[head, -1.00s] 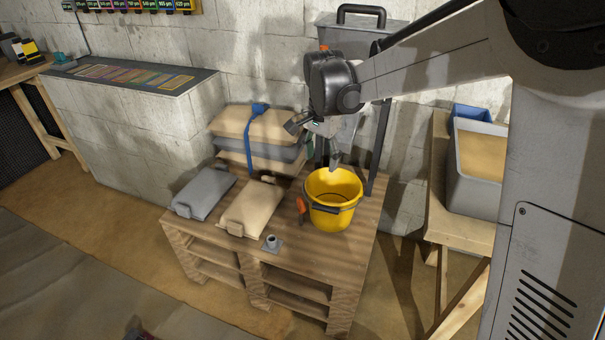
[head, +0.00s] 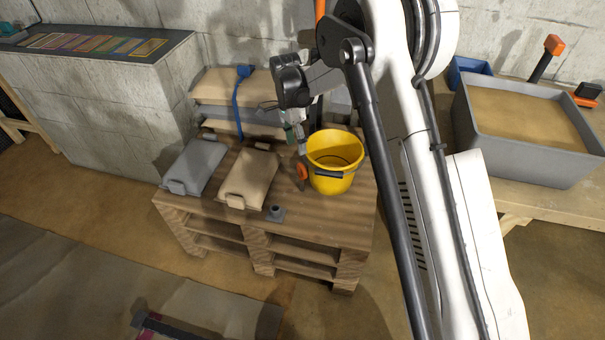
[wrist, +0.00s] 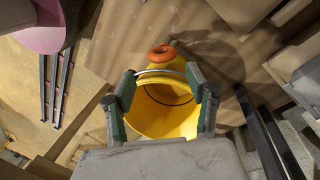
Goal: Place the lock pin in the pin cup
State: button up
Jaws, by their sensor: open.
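An orange ring-shaped piece (head: 302,173), which looks like the head of the lock pin, is beside the yellow bucket on the wooden pallet stand. It also shows in the wrist view (wrist: 161,54), beyond my fingertips; its shaft cannot be made out. The pin cup (head: 276,212) looks to be the small grey cup on a square base at the stand's front edge. I cannot find it in the wrist view. My gripper (head: 300,138) is open and empty, above and behind the orange piece. In the wrist view its fingers (wrist: 163,103) frame the bucket.
The yellow bucket (head: 333,165) stands just right of the orange piece. A grey bag (head: 195,166) and a tan bag (head: 248,180) lie to the left. Strapped stacked bags (head: 222,88) stand behind. A grey sand tray (head: 525,130) is at the right.

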aim_at(301, 164)
jog(key=shift+s+d+f+b, duration=0.3)
jog(key=shift+f+b, duration=0.25)
jog(key=shift+f, duration=1.35)
jog(key=shift+s+d+f+b, duration=0.2)
jog(key=shift+f+b, duration=0.3)
jog(key=shift+f, duration=1.4)
jog(key=shift+s+d+f+b, duration=0.2)
jog(key=shift+d+f+b, duration=0.25)
jog(key=shift+f, duration=1.45)
jog(key=shift+a, duration=0.1)
jog(key=c, duration=1)
jog(key=shift+o, duration=0.2)
jog(key=shift+r, duration=0.1)
